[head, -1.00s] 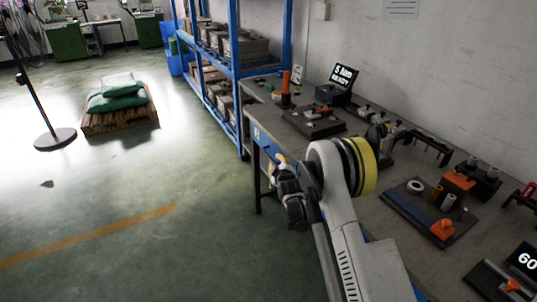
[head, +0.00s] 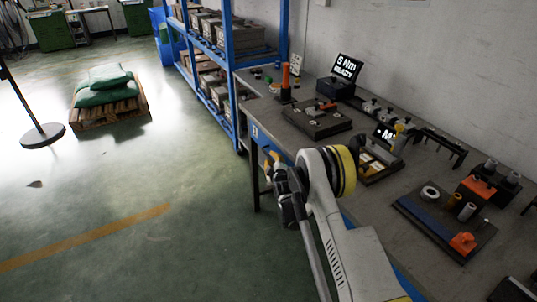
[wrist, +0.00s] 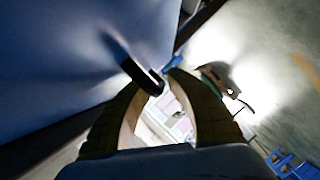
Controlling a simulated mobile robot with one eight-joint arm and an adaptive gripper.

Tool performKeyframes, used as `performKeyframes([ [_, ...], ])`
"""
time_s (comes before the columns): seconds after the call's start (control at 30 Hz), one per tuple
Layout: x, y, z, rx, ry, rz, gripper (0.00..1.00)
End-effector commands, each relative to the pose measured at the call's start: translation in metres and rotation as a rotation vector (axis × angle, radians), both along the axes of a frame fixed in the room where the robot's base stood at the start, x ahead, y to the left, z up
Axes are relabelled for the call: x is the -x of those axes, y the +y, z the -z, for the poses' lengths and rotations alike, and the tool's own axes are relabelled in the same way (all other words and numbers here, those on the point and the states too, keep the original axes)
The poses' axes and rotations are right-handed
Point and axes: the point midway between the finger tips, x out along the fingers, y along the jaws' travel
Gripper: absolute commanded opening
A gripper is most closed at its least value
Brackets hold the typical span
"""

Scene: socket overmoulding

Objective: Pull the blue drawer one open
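The blue drawer (head: 272,149) is in the bench's front, under the worktop, and looks closed in the head view. In the wrist view its blue face (wrist: 60,50) fills the upper left, with a black handle (wrist: 143,76) standing out from it. My gripper (head: 271,165) is beside the drawer front in the head view, partly hidden by my own arm. In the wrist view my gripper (wrist: 162,80) has its fingers apart, with the handle's end at the gap between the tips, close to the left fingertip. I cannot tell whether they touch.
The worktop (head: 385,205) holds a tray (head: 415,222) with small parts, a display (head: 349,67) and fixtures. A blue shelf rack (head: 233,90) stands beyond the bench. A pallet with green sacks (head: 108,95) is at the far left. The floor left of the bench is clear.

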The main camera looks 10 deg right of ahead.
Motion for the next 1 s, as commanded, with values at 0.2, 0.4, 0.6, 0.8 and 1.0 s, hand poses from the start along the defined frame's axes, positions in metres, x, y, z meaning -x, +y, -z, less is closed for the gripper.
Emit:
performKeyframes([
  [0.2, -0.0001, -0.0003, 0.0007, 0.000, 0.000, 0.000, 0.20],
  [0.4, -0.0001, -0.0001, 0.0006, 0.000, 0.000, 0.000, 0.00],
  [0.6, -0.0001, -0.0002, 0.0006, 0.000, 0.000, 0.000, 0.00],
  [0.8, -0.0001, -0.0003, 0.0007, 0.000, 0.001, -0.001, 0.00],
  [1.0, 0.0000, 0.0002, 0.0009, 0.000, 0.001, -0.001, 0.00],
])
